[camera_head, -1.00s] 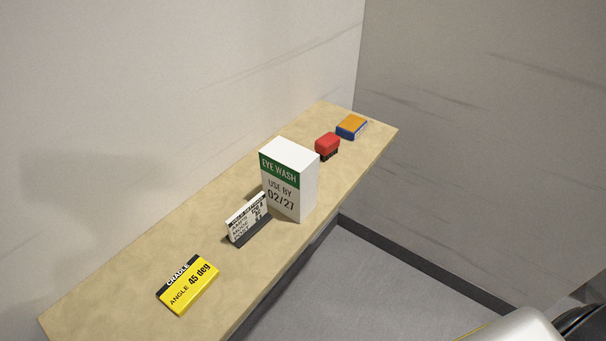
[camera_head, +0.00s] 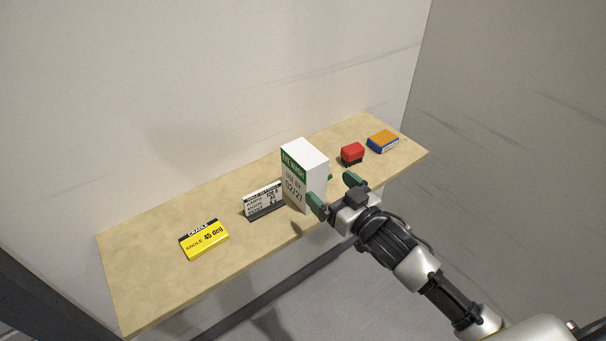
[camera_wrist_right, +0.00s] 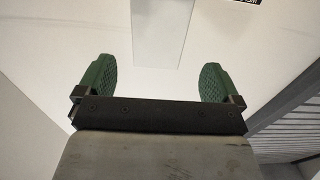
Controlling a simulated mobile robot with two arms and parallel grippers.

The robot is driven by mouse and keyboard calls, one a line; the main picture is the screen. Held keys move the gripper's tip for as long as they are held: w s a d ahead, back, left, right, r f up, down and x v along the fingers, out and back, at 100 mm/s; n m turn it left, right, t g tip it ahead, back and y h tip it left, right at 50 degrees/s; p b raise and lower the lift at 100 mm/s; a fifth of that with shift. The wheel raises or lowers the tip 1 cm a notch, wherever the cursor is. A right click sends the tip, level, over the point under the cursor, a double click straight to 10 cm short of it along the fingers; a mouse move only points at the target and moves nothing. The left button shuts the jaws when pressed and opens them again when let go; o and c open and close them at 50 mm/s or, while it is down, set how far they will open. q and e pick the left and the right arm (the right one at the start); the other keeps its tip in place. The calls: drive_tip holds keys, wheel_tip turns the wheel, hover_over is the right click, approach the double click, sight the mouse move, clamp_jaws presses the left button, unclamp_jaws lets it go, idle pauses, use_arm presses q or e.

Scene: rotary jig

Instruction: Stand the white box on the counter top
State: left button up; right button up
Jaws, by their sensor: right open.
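The white box (camera_head: 313,155) has a green "EYE WASH" band and "USE BY 02/27" print. It stands upright on the tan counter top (camera_head: 150,270), near its front edge. My right gripper (camera_head: 334,192) is open and empty, in front of the box's right side in the head view. The finger nearer the box overlaps its lower edge in that view; I cannot tell whether it touches. In the right wrist view, a plain pale face, apparently the box (camera_wrist_right: 162,35), lies ahead between the green fingers (camera_wrist_right: 156,78). My left gripper is not in view.
A small black-and-white sign (camera_head: 263,201) stands close left of the box. A yellow "CRADLE" card (camera_head: 204,239) lies farther left. A red block (camera_head: 352,153) and an orange-and-blue box (camera_head: 383,141) sit to the right. A wall runs behind the counter.

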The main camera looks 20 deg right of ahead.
sight(317, 176)
drive_tip(key=x, duration=0.2)
drive_tip(key=shift+w, duration=0.4)
drive_tip(key=shift+w+a+p, duration=0.2)
drive_tip(key=shift+w+p, duration=0.2)
drive_tip(key=shift+w, duration=0.1)
drive_tip(key=shift+w+a, duration=0.15)
drive_tip(key=shift+w, duration=0.2)
drive_tip(key=p+x, duration=0.1)
drive_tip(key=x, duration=0.2)
drive_tip(key=shift+w+f+p, duration=0.15)
drive_tip(key=shift+f+p, duration=0.05)
drive_tip(key=shift+p, duration=0.2)
drive_tip(key=shift+w+a+f, duration=0.15)
drive_tip(key=shift+w, duration=0.3)
drive_tip(key=shift+s, duration=0.1)
drive_tip(key=shift+c, duration=1)
drive_tip(key=c, duration=1.3)
